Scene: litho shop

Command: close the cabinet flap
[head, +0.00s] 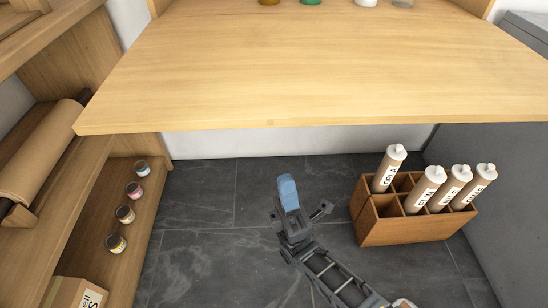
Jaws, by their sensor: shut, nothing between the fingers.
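The cabinet flap (300,70) is a wide, light wooden board. It lies folded out about level across the upper part of the head view, with its front edge towards me. A small mark sits at the middle of that edge. My gripper (288,188) has blue fingertips pressed together with nothing between them. In the picture it is below the flap's front edge, near the middle, over the dark floor. It looks apart from the flap. The cabinet's inside is mostly out of view at the top.
Several small jars stand at the flap's back. A wooden crate (400,232) with several labelled tubes is on the floor at right, beside a grey unit (472,180). Wooden shelves at left hold a paper roll (42,152) and several small tins (133,190). Floor between is clear.

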